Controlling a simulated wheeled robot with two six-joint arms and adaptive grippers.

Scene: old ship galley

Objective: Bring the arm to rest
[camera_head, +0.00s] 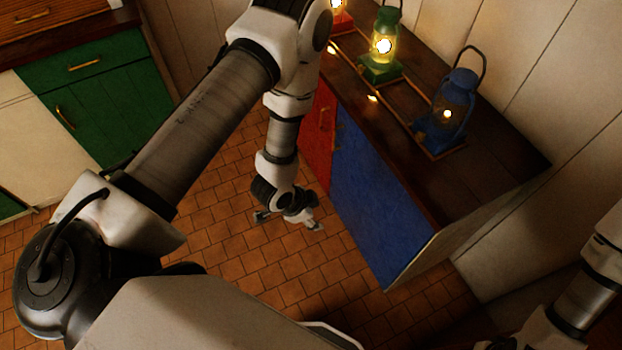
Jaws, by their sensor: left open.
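My left arm comes in from the left, rises across the picture and bends down at the elbow. My left gripper (288,221) hangs over the tiled floor, in front of the cabinet's red and blue doors. It is open, with nothing visible between its fingers. Part of my right arm (585,298) shows at the lower right edge. My right gripper cannot be made out there.
A dark-topped cabinet (505,160) stands right of my left gripper. On it are a blue lantern (455,108), a green lantern (382,48) and a red lantern (341,18), all lit. Green drawers (85,65) stand at the upper left. Tiled floor (225,245) lies open between.

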